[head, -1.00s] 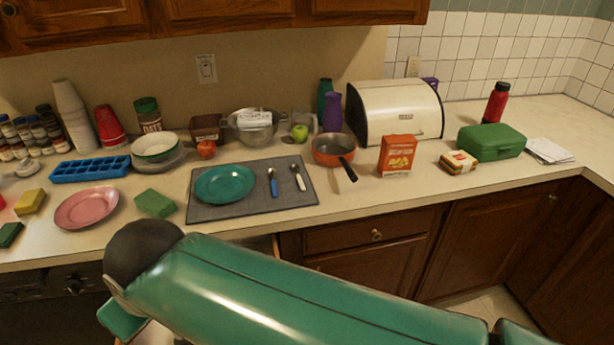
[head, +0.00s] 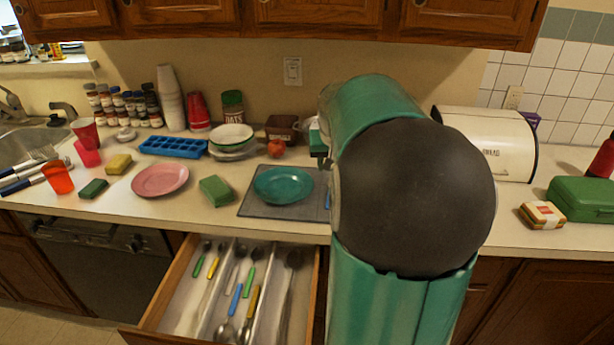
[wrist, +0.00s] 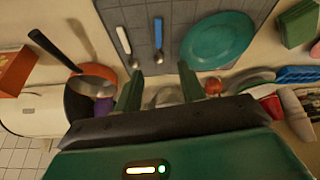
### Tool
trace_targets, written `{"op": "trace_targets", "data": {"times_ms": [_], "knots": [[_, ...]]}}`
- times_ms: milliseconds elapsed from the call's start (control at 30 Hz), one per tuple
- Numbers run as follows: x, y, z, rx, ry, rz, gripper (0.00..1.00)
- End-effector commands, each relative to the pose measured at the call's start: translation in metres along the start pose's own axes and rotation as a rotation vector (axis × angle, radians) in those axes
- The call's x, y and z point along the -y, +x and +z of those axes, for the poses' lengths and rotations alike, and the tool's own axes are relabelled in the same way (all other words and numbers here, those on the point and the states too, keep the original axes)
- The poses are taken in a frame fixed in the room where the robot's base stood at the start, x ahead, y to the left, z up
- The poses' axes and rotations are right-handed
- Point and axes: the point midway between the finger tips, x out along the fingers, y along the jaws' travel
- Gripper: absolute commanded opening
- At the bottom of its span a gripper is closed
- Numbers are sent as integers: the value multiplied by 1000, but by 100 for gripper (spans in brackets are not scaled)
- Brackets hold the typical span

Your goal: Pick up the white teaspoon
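The white-handled teaspoon (wrist: 124,42) lies on the grey mat (wrist: 140,15) in the wrist view, to the left of a blue-handled spoon (wrist: 158,38). In the head view my arm hides it. My gripper (wrist: 160,80) is open and empty. In the wrist view its two fingers stand apart, pointing toward the mat, with the spoon bowls just beyond the fingertips. The gap to the spoons cannot be told.
A teal plate (head: 283,185) shares the mat. An orange pan (wrist: 95,80) shows left in the wrist view. A green sponge (head: 216,190) and pink plate (head: 160,180) lie left of the mat. An open drawer (head: 310,285) below holds several spoons.

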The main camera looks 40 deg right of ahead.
Motion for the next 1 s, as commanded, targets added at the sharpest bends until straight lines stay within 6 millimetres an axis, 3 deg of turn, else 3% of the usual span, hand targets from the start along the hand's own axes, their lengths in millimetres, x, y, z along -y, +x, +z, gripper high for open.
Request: {"op": "trace_targets", "data": {"times_ms": [33,100,233,367,700,1000], "knots": [[-29,16,-9,10,48,12,40],[-53,28,-18,13,89,20,40],[-78,42,-26,15,129,28,40],[-81,57,-26,18,136,29,40],[-82,119,-25,18,134,28,40],[-84,146,-23,17,134,28,40]]}}
